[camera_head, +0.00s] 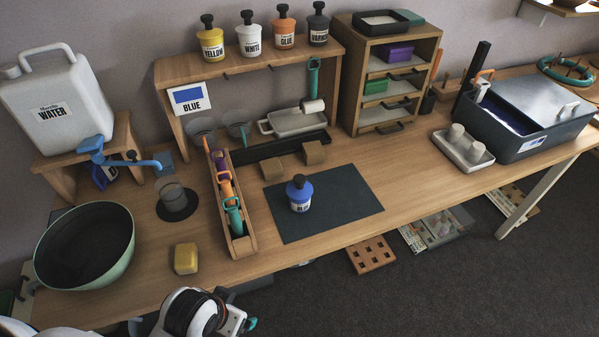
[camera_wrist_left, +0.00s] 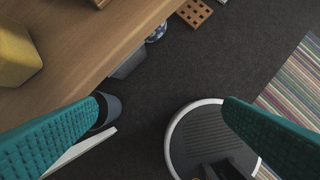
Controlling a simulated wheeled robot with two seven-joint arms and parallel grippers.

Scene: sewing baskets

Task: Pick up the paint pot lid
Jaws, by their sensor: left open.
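A blue paint pot (camera_head: 300,195) stands upright on the dark mat (camera_head: 345,205) in the head view. Its black knobbed lid (camera_head: 298,180) sits on top of it. Yellow, white, orange and dark pots with similar tops stand on the shelf above. My left gripper (camera_wrist_left: 165,107) is open and empty in the left wrist view, its teal fingers wide apart over the floor beyond the table's front edge. In the head view only a teal tip (camera_head: 252,323) of it shows at the bottom, in front of the table and well away from the pot. My right gripper is not in view.
A wooden tray of coloured-handled tools (camera_head: 245,245) stands left of the mat. A yellow block (camera_head: 186,258) and a green bowl (camera_head: 85,245) are further left. Two brown blocks (camera_head: 314,152) sit behind the mat.

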